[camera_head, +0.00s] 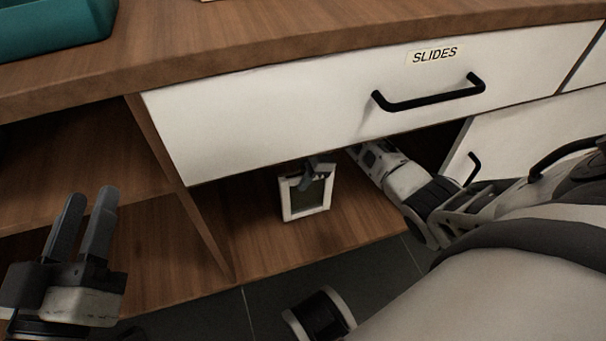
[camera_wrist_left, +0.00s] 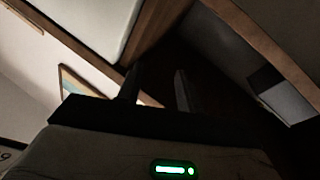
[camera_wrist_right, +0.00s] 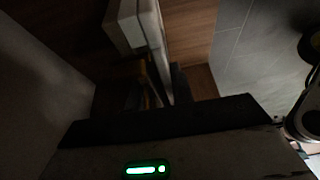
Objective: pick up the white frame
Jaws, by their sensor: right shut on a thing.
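The white frame (camera_head: 287,201), with a dark greenish-grey panel inside a pale border, is upright in the open compartment under the SLIDES drawer. My right gripper (camera_head: 316,173) reaches in from the right under the drawer and is shut on the frame's top edge. In the right wrist view, a pale part of the frame (camera_wrist_right: 127,27) shows beyond the dark fingers. I cannot tell whether the frame's bottom touches the shelf. My left gripper (camera_head: 91,194) is open and empty at the lower left, in front of the left-hand shelves; its parted fingers also show in the left wrist view (camera_wrist_left: 155,80).
The white SLIDES drawer (camera_head: 270,113) with a black handle (camera_head: 428,103) hangs just above the frame. A wooden divider (camera_head: 186,195) stands to its left. The wooden compartment floor (camera_head: 262,240) is bare around it. A teal tray (camera_head: 50,28) sits on the counter.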

